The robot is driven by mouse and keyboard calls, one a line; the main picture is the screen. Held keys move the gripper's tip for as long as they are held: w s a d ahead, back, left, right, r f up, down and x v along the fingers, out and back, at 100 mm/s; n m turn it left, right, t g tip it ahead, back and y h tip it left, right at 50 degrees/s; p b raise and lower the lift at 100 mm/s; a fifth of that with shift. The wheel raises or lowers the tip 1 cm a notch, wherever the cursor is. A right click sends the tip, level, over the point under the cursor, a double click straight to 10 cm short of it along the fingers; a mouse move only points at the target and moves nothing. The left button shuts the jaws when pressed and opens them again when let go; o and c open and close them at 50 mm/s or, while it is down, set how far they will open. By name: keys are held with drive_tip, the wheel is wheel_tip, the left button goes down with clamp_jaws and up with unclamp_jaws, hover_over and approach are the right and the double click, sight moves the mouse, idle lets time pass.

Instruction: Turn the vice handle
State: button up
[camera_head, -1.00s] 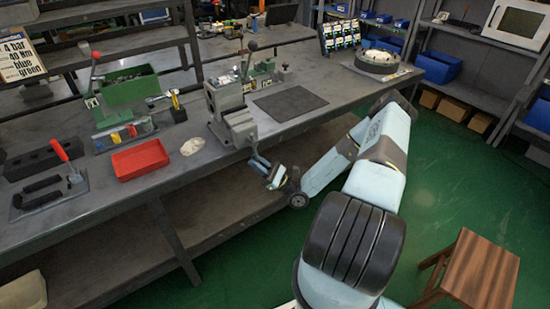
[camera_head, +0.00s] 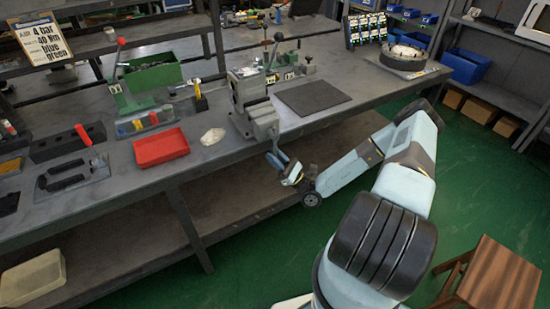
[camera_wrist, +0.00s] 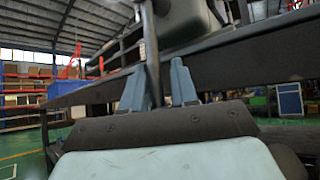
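The grey vice (camera_head: 252,100) stands at the front edge of the workbench. Its front jaw and screw side overhang the edge, toward my gripper (camera_head: 284,166). My gripper is just below and in front of the vice, beside the bench edge. In the wrist view, my gripper's two blue-grey fingers (camera_wrist: 159,85) stand apart. A thin upright metal bar, which looks like the vice handle (camera_wrist: 152,50), passes between them. It lies close to the left finger, with a gap on the right; I cannot tell whether it touches. In the head view the handle is too small to make out clearly.
The workbench (camera_head: 225,155) edge runs close above my gripper, with a lower shelf (camera_head: 235,195) beneath. A red tray (camera_head: 161,147), a white lump (camera_head: 213,136) and a dark mat (camera_head: 312,96) lie near the vice. A wooden stool (camera_head: 490,275) stands at right on green floor.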

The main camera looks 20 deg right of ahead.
drive_tip(key=shift+o, duration=0.7)
drive_tip(key=shift+s, duration=0.1)
drive_tip(key=v, duration=1.4)
drive_tip(key=s+a+r+n+g+h, duration=0.2)
drive_tip(key=r+n+g+h, duration=0.3)
drive_tip(key=r+n+g, duration=0.75)
drive_tip(key=s+a+r+n+g+h, duration=0.15)
drive_tip(key=r+n+g+h, duration=0.45)
drive_tip(key=r+g, duration=0.65)
drive_tip(key=s+r+n+t+h, duration=0.3)
drive_tip(key=s+r+t, duration=0.4)
drive_tip(key=r, duration=0.6)
drive_tip(key=s+r+n+t+h, duration=0.4)
drive_tip(key=s+r, duration=0.5)
drive_tip(key=r, duration=0.5)
drive_tip(key=shift+t+h, duration=1.3)
drive_tip(key=shift+t, duration=0.1)
